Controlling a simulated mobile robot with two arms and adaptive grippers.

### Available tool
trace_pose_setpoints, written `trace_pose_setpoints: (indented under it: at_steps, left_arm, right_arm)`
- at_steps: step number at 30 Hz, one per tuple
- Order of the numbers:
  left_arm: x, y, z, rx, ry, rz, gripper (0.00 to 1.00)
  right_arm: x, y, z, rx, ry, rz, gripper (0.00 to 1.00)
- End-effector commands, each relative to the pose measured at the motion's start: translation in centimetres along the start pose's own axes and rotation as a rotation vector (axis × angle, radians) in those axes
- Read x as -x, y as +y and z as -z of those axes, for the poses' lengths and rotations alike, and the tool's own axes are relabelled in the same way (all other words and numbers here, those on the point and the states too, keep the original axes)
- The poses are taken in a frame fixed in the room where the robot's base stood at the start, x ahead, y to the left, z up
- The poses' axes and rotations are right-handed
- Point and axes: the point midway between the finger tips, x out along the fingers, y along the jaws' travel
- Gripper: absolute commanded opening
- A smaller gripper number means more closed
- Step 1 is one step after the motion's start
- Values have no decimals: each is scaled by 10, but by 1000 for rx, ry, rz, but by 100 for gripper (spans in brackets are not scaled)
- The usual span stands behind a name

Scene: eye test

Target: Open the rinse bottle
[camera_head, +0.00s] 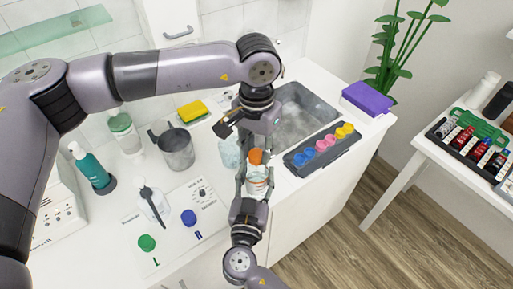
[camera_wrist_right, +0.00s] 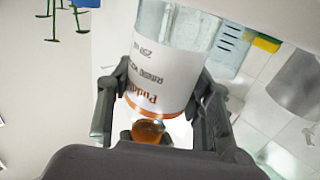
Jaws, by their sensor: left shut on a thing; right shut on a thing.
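The rinse bottle (camera_head: 258,175), clear with a white label and orange bands, stands between my two grippers in the head view. Its label also shows upside down in the right wrist view (camera_wrist_right: 160,72). My right gripper (camera_head: 256,184) comes from the front and is shut around the bottle's body. My left gripper (camera_head: 257,150) reaches down from above and is shut on the cap. I cannot tell whether the cap is loose from the neck.
A sink (camera_head: 305,105) lies behind, with a dark tray (camera_head: 325,150) of coloured pieces at its front. Left on the counter are a grey jug (camera_head: 176,150), a yellow sponge (camera_head: 193,111), a teal pump bottle (camera_head: 91,170) and a white mat (camera_head: 180,240) with blue and green lids.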

Motion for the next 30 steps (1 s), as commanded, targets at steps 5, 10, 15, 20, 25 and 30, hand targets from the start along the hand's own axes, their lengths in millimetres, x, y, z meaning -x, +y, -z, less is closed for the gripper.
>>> trace_pose_setpoints:
  at_steps: [5, 10, 15, 20, 25, 30]
  left_arm:
    - [0, 0, 0, 1, 1, 1, 4]
    - [0, 0, 0, 1, 1, 1, 0]
    - [0, 0, 0, 117, 1, 0, 0]
    - [0, 0, 0, 444, 0, 0, 0]
    - [1, 0, 0, 829, 1, 1, 0]
    - [1, 0, 1, 1214, 1, 0, 0]
  right_arm:
    - [0, 0, 0, 0, 0, -1, 0]
    - [0, 0, 0, 0, 0, -1, 0]
    - [0, 0, 0, 0, 0, -1, 0]
    - [0, 0, 0, 0, 0, -1, 0]
    - [0, 0, 0, 0, 0, -1, 0]
    - [0, 0, 0, 0, 0, -1, 0]
